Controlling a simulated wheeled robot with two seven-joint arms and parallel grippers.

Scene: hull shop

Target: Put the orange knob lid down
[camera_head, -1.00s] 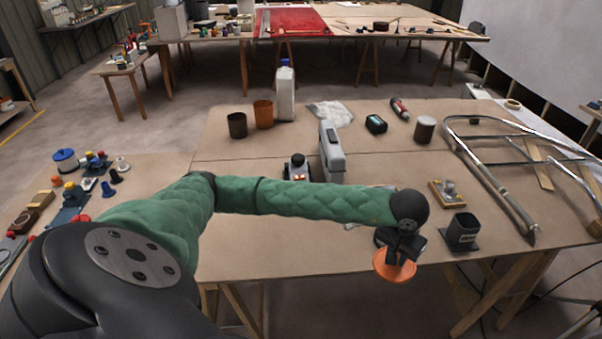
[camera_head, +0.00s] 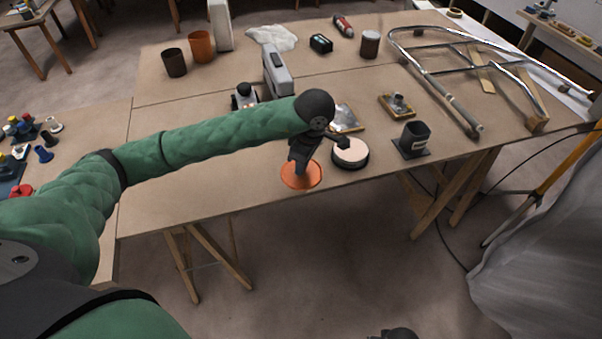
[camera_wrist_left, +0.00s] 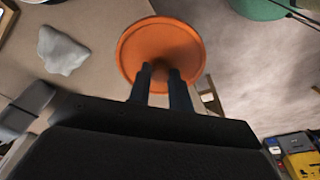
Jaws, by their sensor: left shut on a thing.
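The orange knob lid (camera_head: 301,175) is a round orange disc near the front edge of the long worktable. My left gripper (camera_head: 301,163) is shut on its knob from above. In the left wrist view the two dark fingers (camera_wrist_left: 160,76) pinch the middle of the lid (camera_wrist_left: 160,36), and the knob is mostly hidden between them. I cannot tell whether the lid touches the table. A round dark-rimmed pot with a cream top (camera_head: 350,152) stands just right of the lid.
A dark grey square cup (camera_head: 414,138) and a small wooden block with fittings (camera_head: 397,104) stand to the right. A metal tube frame (camera_head: 450,103) covers the table's right end. Brown (camera_head: 174,63) and orange (camera_head: 201,46) cups stand behind left.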

